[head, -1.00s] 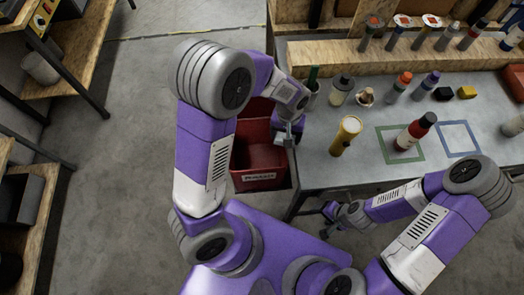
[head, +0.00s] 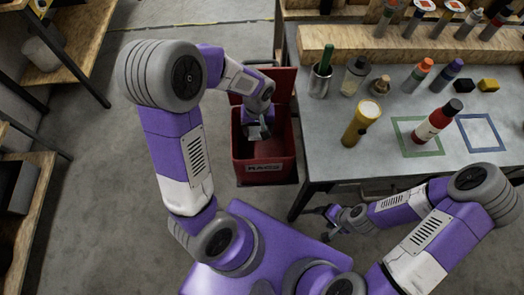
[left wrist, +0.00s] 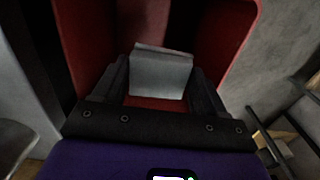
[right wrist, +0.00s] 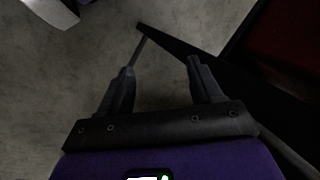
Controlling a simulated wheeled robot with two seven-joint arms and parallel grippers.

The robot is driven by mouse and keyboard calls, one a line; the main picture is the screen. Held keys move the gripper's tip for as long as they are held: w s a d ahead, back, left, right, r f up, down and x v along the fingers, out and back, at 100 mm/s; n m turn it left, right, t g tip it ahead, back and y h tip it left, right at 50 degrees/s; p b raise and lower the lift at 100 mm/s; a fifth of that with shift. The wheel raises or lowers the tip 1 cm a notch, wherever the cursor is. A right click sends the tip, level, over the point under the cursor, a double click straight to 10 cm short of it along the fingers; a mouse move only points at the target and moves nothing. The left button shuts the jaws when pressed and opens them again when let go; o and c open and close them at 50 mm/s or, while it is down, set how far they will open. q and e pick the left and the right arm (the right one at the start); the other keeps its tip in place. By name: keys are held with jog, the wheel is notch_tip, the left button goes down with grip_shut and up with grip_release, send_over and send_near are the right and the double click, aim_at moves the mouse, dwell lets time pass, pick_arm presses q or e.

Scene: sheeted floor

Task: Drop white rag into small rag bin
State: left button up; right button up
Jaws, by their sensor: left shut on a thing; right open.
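The red rag bin (head: 266,168), with a label on its front and its lid raised at the back, stands on the floor left of the workbench. My left gripper (head: 258,130) is over the open bin, pointing down into it. In the left wrist view its fingers are shut on the white rag (left wrist: 160,74), a pale folded piece between the red bin walls (left wrist: 228,40). The rag also shows in the head view (head: 254,132). My right gripper (right wrist: 165,75) is open and empty, low beside the bench's near edge.
Wooden shelving (head: 70,40) stands at the left. The floor between is clear.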

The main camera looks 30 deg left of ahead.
pick_arm(q)
jog(key=shift+f, duration=0.35)
jog(key=o, duration=1.2)
jog(key=shift+r, duration=0.15)
notch_tip(320, 180, up, 8)
jog(key=shift+f+p, duration=0.25)
jog(key=shift+p, duration=0.95)
jog(key=shift+f, duration=0.1)
